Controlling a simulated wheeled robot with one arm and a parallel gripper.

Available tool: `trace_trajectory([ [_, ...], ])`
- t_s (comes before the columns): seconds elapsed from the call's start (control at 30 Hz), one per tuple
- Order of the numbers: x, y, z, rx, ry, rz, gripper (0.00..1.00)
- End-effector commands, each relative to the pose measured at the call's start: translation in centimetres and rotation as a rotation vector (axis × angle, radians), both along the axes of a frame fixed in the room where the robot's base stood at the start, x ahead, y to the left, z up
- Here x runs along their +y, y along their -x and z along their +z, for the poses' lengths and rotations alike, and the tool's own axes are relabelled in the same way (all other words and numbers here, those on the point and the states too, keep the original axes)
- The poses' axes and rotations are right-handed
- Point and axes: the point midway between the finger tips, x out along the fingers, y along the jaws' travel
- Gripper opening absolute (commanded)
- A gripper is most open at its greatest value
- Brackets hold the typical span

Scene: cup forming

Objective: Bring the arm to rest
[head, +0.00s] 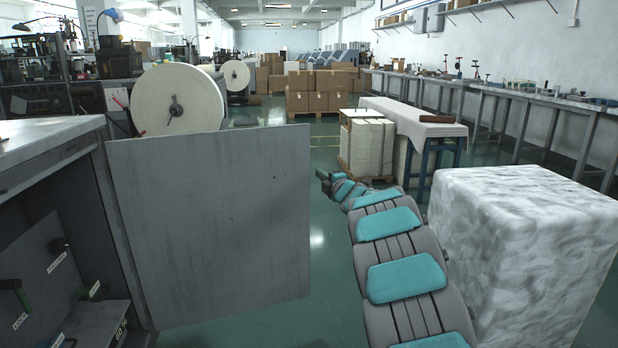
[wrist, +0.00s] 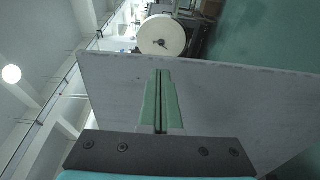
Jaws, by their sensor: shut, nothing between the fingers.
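My gripper (wrist: 160,76) shows in the wrist view with its two green fingers together and nothing between them. In the head view my arm, grey with teal pads, stretches forward over the floor. Its far end, with the gripper (head: 321,176), is small there and lies just right of a grey panel's edge. The grey panel (head: 215,225) looks like an open cabinet door standing out from the left. In the wrist view the same panel (wrist: 220,100) lies behind the fingers; I cannot tell how far away.
A grey cabinet (head: 45,240) with labelled green and black handles stands at the left. A wrapped white block (head: 525,250) is close on the right of my arm. A paper roll (head: 178,100), cartons (head: 310,90) and a cloth-covered table (head: 400,115) stand farther off. Green floor (head: 330,280) lies between panel and arm.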

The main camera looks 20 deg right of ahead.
Motion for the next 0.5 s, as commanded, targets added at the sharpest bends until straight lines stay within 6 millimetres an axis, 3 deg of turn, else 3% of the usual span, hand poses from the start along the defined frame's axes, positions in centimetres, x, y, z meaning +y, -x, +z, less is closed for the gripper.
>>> trace_trajectory([
  [0.03, -1.3, 0.3, 0.0, 0.000, -0.001, -0.004, 0.00],
  [0.2, -3.7, 1.0, 0.0, -0.001, -0.001, -0.002, 0.00],
  [0.5, -5.1, 1.3, 0.0, -0.001, -0.001, 0.001, 0.00],
])
